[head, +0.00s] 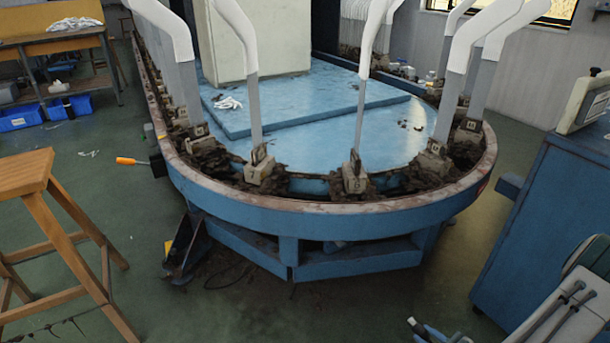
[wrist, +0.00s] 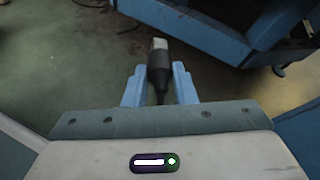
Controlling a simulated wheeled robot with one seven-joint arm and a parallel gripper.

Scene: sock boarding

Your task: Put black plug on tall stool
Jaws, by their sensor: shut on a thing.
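The tall stool (head: 27,171) is wooden and stands at the left of the head view, with its seat clear. My gripper (wrist: 158,88) is shut on the black plug (wrist: 159,68). The plug is dark with a pale grey end that points away from the wrist, between the two blue fingers. In the head view, my gripper (head: 432,334) is at the bottom edge, low and right of centre, mostly cut off by the frame. The plug's end (head: 415,325) shows there beside it. The stool is far to the left of the gripper.
A blue oval sock-boarding machine (head: 330,209) with white leg forms fills the middle. Blue bins (head: 20,116) lie by a workbench at the back left. A blue cabinet (head: 545,220) stands right. Green floor is open before the stool.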

